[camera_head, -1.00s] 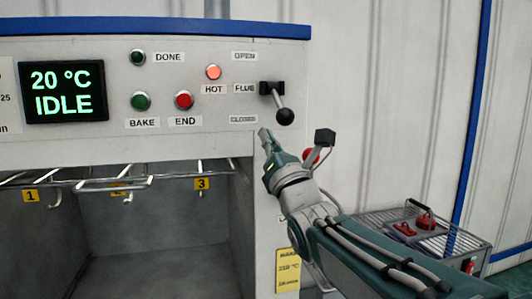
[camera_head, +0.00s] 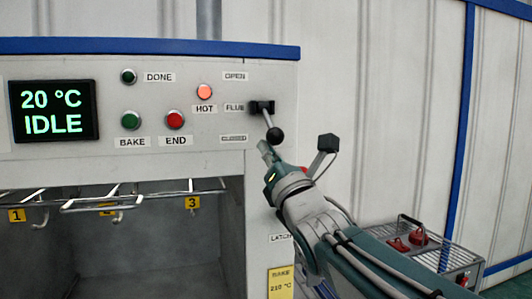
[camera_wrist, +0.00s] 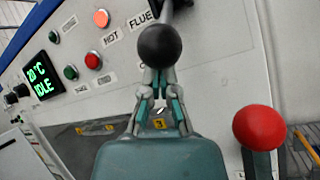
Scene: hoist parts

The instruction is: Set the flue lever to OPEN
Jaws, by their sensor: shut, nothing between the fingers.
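In the wrist view the black knob (camera_wrist: 160,46) is right ahead of my gripper (camera_wrist: 160,99). I cannot tell whether they touch.
The panel has a display (camera_head: 53,111) reading 20 °C IDLE, several buttons and a lit HOT lamp (camera_head: 204,92). Below is an open oven chamber with hooks. A red knob (camera_wrist: 258,128) shows at right in the wrist view. A wire-topped cart (camera_head: 428,247) with red parts stands at right.

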